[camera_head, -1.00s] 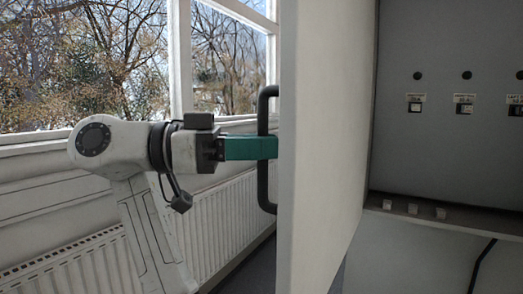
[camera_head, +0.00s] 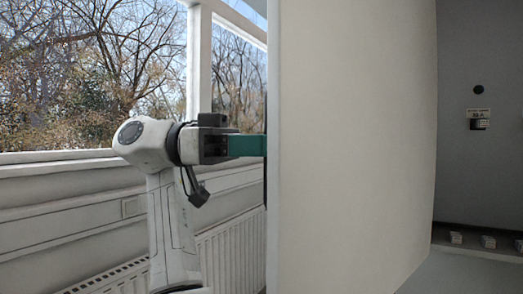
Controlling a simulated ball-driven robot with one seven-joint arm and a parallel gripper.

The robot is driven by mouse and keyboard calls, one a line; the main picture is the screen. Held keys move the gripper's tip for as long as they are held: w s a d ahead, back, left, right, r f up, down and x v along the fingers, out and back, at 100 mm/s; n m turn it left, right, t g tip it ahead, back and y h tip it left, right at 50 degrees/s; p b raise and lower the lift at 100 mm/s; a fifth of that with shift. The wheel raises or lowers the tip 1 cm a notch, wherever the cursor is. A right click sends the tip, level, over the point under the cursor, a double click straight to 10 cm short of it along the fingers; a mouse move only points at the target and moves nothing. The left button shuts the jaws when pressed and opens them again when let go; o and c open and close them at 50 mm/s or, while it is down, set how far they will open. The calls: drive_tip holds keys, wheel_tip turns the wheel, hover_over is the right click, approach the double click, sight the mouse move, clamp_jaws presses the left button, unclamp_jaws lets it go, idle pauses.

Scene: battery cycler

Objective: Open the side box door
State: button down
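The side box door (camera_head: 350,150) is a large pale panel standing well open, with its inner face in the middle of the view. Its dark bar handle (camera_head: 265,195) is on the far side, and only a thin strip shows past the door's left edge. My gripper (camera_head: 250,145), with green fingers, reaches the handle from the left. The fingers look shut on the handle, and the fingertips are mostly hidden behind the handle and door edge.
The grey box interior (camera_head: 475,170) lies to the right, with a labelled switch and a ledge with small pale blocks (camera_head: 488,242). A window and a radiator (camera_head: 232,250) are behind my arm on the left.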

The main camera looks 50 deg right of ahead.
drive_tip(key=shift+s+d, duration=0.1)
drive_tip(key=shift+d, duration=0.25)
drive_tip(key=c, duration=1.1)
unclamp_jaws()
drive_tip(key=shift+d, duration=0.15)
drive_tip(key=shift+c, duration=0.2)
drive_tip(key=shift+a, duration=0.25)
